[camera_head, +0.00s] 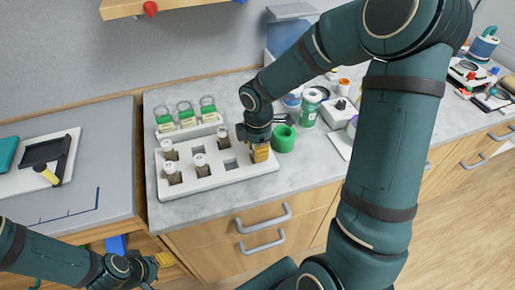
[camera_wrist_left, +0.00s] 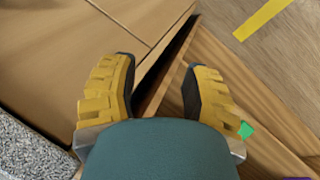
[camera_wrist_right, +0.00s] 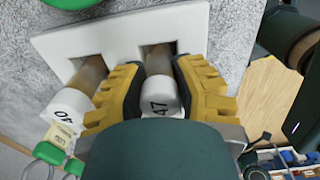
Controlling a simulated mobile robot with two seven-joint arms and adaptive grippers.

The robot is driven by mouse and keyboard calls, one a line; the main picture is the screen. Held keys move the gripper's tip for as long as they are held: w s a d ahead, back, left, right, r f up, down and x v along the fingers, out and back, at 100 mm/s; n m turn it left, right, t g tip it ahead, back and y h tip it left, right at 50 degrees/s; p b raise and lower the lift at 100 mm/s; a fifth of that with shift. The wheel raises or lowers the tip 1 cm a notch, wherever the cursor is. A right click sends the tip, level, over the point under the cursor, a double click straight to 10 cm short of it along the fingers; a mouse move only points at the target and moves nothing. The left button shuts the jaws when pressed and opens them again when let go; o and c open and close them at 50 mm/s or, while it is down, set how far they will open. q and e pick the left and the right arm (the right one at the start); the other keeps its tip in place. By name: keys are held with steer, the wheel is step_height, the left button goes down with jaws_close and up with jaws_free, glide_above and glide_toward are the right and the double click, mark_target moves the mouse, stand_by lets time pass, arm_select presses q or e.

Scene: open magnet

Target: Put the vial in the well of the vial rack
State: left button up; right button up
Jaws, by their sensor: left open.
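The white vial rack (camera_head: 215,181) lies on the counter. Several white-capped vials stand in its left wells, such as one vial (camera_head: 200,164). Two wells in its middle are empty. My right gripper (camera_head: 261,153) is at the rack's right end. In the right wrist view it (camera_wrist_right: 160,88) is shut on the vial marked 47 (camera_wrist_right: 163,98), whose lower end is at a well; how deep it sits cannot be told. A vial marked 40 (camera_wrist_right: 66,107) stands in the neighbouring well. My left gripper (camera_head: 157,261) is open and empty, low by the cabinet front.
Behind the rack is a holder with green-lidded jars (camera_head: 186,115). A green cup (camera_head: 284,138) stands close to the right of my right gripper. A green-and-white tub (camera_head: 309,108) is farther back. A lower grey bench (camera_head: 75,190) lies left.

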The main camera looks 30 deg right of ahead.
steer(key=o, duration=0.3)
steer(key=shift+o, duration=0.2)
steer(key=shift+r, duration=0.15)
steer(key=shift+r, duration=0.35)
step_height(320, 180, up, 11)
steer(key=p, duration=0.2)
steer(key=shift+r+p, duration=0.2)
steer(key=shift+p, duration=0.15)
steer(key=shift+s, duration=0.1)
